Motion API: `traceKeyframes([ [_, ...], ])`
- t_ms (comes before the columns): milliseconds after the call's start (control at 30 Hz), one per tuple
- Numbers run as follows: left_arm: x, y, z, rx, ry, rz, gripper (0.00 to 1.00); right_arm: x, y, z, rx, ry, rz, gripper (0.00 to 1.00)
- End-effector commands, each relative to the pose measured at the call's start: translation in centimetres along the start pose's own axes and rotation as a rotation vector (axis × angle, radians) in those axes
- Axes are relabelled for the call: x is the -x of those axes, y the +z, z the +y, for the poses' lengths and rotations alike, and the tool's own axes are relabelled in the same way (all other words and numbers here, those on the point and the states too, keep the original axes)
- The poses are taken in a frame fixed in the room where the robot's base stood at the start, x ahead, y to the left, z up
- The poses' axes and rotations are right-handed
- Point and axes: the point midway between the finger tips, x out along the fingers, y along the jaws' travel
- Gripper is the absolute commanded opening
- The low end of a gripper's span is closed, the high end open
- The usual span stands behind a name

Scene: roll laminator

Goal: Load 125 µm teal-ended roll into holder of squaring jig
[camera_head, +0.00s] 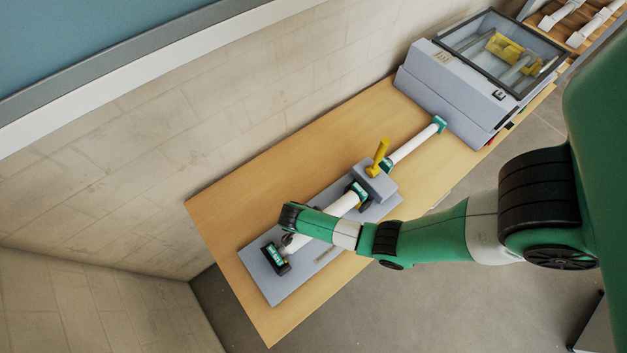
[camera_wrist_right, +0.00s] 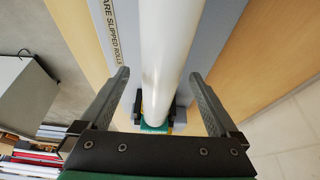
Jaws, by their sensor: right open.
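A long white roll (camera_head: 342,204) lies on the grey jig plate (camera_head: 290,283) on the wooden table. A white length with a teal end (camera_head: 440,123) extends beyond the jig's block (camera_head: 374,183), which has a yellow lever (camera_head: 381,150). I cannot tell whether both lengths are one roll. My right gripper (camera_head: 290,225) is over the near part of the roll. In the right wrist view, its fingers (camera_wrist_right: 160,74) are open, one each side of the white roll (camera_wrist_right: 165,50). The thickness marking is unreadable.
A grey laminator (camera_head: 460,90) with a clear-topped bay stands at the table's far right end. A wooden rack (camera_head: 575,20) with white rolls is behind it. A wall runs along the table's back. The near left tabletop (camera_head: 225,215) is clear.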

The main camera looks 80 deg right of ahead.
Motion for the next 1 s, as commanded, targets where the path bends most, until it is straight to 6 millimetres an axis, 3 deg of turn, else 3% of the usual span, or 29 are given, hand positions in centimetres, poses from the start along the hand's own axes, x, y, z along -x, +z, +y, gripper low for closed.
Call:
traceKeyframes([
  [200,-1.1,-1.1,0.0,0.000,0.000,0.000,0.50,5.8,0.0,-0.1,0.001,-0.006,-0.004,0.96],
  [400,-2.0,-1.8,0.0,0.000,0.000,0.000,0.50,10.3,-0.1,-0.1,0.001,-0.003,-0.002,0.96],
  [567,-2.2,-2.1,0.0,0.000,0.000,0.000,0.50,11.5,0.0,-0.1,0.000,-0.002,-0.001,0.96],
  [1000,-2.2,-2.0,0.0,0.000,0.000,0.000,0.50,11.5,0.1,0.0,0.000,-0.001,0.000,0.96],
])
